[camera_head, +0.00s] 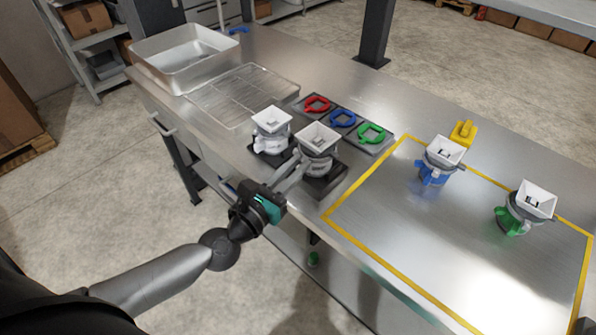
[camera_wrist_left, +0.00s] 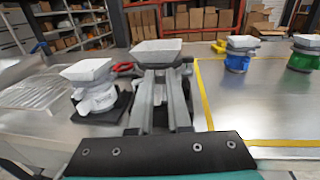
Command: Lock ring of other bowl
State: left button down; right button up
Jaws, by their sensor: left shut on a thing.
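Two bowl units with square white tops stand on dark bases near the table's front edge. The left unit (camera_head: 271,127) is whitish and also shows in the left wrist view (camera_wrist_left: 92,88). The right unit (camera_head: 318,142) has a grey body below its bowl (camera_wrist_left: 157,50). My left gripper (camera_head: 299,165) reaches it from the front, with its fingers (camera_wrist_left: 160,97) shut on a grey part low on this unit, which looks like its ring. The fingers hide much of that part, so the ring's exact turn cannot be told. My right gripper is not in view.
Red (camera_head: 317,104), blue (camera_head: 343,118) and green (camera_head: 371,133) rings lie on dark plates behind. A wire rack (camera_head: 235,93) and metal tray (camera_head: 166,63) are left. Blue (camera_head: 436,172) and green (camera_head: 508,221) units stand inside the yellow outline; a yellow piece (camera_head: 463,133) is behind.

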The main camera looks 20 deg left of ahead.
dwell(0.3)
pick_arm(q)
jog(key=c, duration=0.8)
grip_release()
jog(key=shift+c, duration=0.2)
jog(key=b+v, duration=0.2)
jog(key=v, duration=1.3)
jog(key=shift+s+b, duration=0.15)
jog(key=shift+b, duration=0.2)
